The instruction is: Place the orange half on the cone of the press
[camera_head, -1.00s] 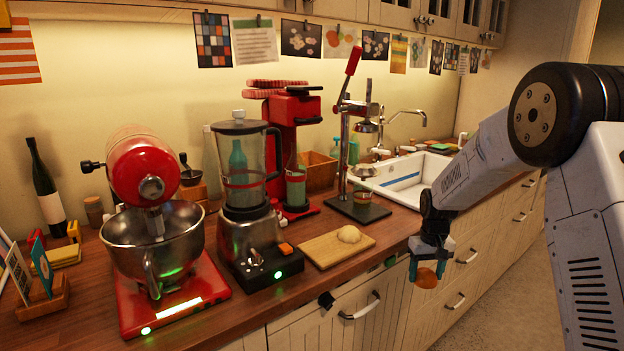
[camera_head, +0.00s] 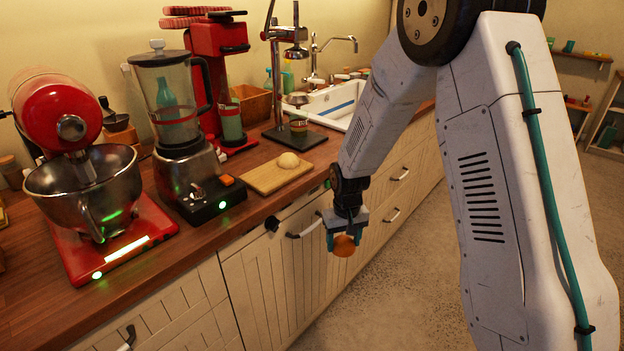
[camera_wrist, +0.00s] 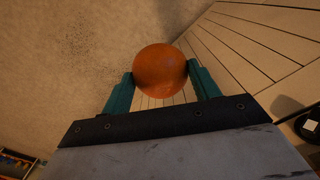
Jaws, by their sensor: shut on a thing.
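My gripper (camera_head: 344,238) is shut on an orange half (camera_head: 344,246), held in front of the cabinet doors, below the counter's top. In the wrist view the orange half (camera_wrist: 160,71) sits between the two teal fingertips, its rounded peel side showing. The press (camera_head: 295,60) stands on the counter near the sink, with a dark base (camera_head: 295,136), a metal post and an upper metal cup. A small cup-like part sits lower on the press; its cone cannot be made out clearly. My gripper is apart from the press, in front and to its right.
A cutting board (camera_head: 262,180) with a pale rounded half (camera_head: 288,160) lies at the counter's front edge. A blender (camera_head: 185,140), a red mixer (camera_head: 75,170) and a red appliance (camera_head: 215,65) stand left of the press. The sink (camera_head: 335,105) is behind it.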

